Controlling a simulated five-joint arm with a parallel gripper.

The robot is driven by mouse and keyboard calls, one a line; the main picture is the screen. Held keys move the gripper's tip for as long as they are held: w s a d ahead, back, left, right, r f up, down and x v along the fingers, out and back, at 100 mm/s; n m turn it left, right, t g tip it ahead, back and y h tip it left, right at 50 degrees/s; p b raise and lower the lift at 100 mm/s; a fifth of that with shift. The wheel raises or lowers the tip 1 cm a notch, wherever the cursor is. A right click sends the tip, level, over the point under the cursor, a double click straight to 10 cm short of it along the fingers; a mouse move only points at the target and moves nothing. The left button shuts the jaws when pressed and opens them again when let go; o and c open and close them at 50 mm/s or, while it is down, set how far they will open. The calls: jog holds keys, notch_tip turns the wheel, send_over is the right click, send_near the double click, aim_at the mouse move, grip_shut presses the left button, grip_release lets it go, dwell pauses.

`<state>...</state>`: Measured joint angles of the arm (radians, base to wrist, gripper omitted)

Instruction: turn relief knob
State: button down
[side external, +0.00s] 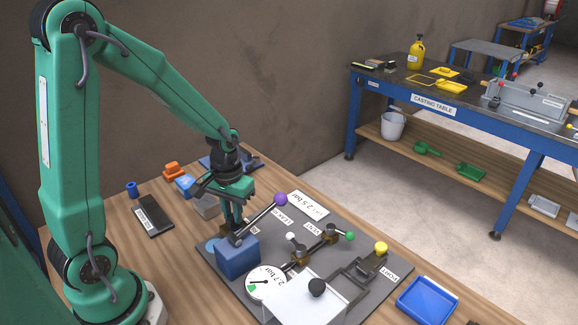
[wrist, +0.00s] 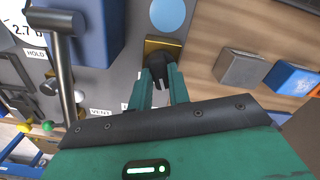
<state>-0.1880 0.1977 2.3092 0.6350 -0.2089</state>
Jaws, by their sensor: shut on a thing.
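The relief knob (wrist: 157,62) looks like a small black knob on a brass block (wrist: 163,46) in the wrist view. My gripper (wrist: 160,76) has its green fingers closed on the sides of the knob. In the side view my gripper (side external: 232,220) points down behind the blue block (side external: 237,258), and the knob is mostly hidden there by fingers and block. A round white gauge (side external: 265,283) marked 2.7 bar lies in front of the blue block. A white card (side external: 308,205) reading 2.5 bar lies behind on the grey plate.
A lever with a purple ball (side external: 281,199) rises close to the right of my gripper. Levers with white (side external: 291,236), green (side external: 350,236) and yellow (side external: 381,248) balls stand further right. A blue tray (side external: 427,301) is at the front right. Grey (wrist: 239,69) and blue (wrist: 290,78) blocks stand nearby.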

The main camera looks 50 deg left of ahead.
jog(key=shift+n, duration=1.6)
jog(key=c, duration=1.3)
grip_release()
jog(key=shift+r, duration=0.15)
jog(key=shift+r, duration=3.8)
